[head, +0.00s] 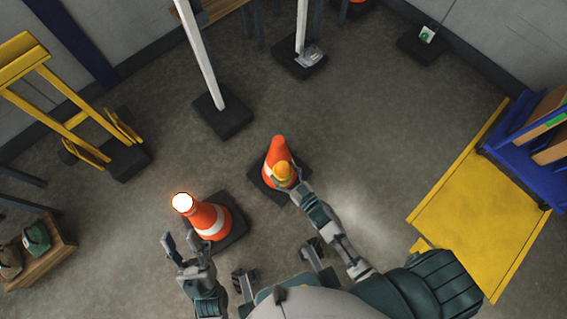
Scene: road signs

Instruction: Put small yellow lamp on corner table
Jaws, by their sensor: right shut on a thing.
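A small yellow-orange lamp (284,171) is in my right gripper (288,186), which is shut on it. It overlaps the lower part of an orange cone (277,148); whether it touches the cone I cannot tell. My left gripper (180,246) is open and empty, left of a second cone (212,219). A bright lit lamp (182,203) is at that cone's tip. A low wooden table (48,267) stands at the left edge, with a green object (37,238) on it. Another wooden tabletop (219,10) shows partly at the top. Which is the corner table I cannot tell.
White posts on dark bases (222,115) (298,62) stand at the back. A yellow barrier (62,95) is at the left. A yellow platform (478,215) and a blue rack (525,155) are at the right. Open floor lies between the right cone and the platform.

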